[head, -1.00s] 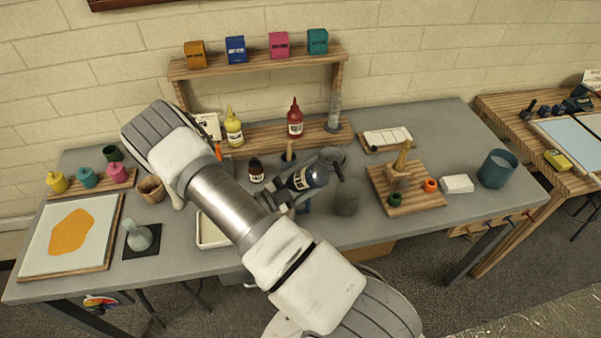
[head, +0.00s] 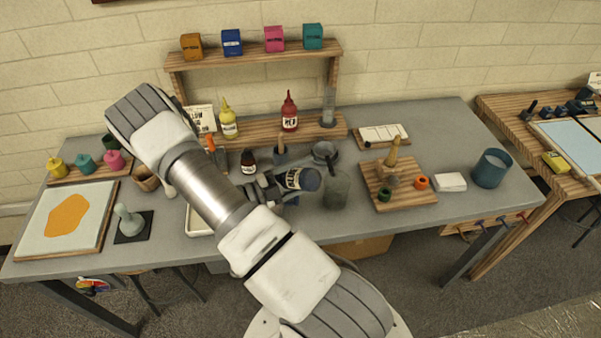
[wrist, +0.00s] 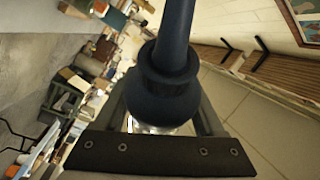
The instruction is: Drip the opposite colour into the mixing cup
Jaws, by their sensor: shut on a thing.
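My gripper (head: 277,188) is shut on a dark blue bottle (head: 312,180) with a white label, held tipped well over above the table. In the wrist view the bottle (wrist: 163,100) fills the middle between my fingers, its narrow nozzle running to the top edge. A grey see-through cup (head: 337,190), which looks like the mixing cup, stands just right of the bottle. I cannot tell whether the nozzle is over it, nor what it holds. A yellow bottle (head: 229,125) and a red bottle (head: 289,117) stand upright on the low shelf. A panel at left (head: 94,229) bears an orange patch.
A wooden board (head: 409,196) with small pots lies to the right, then a white block (head: 450,182) and a blue cup (head: 492,168). Bare table lies in front of the board.

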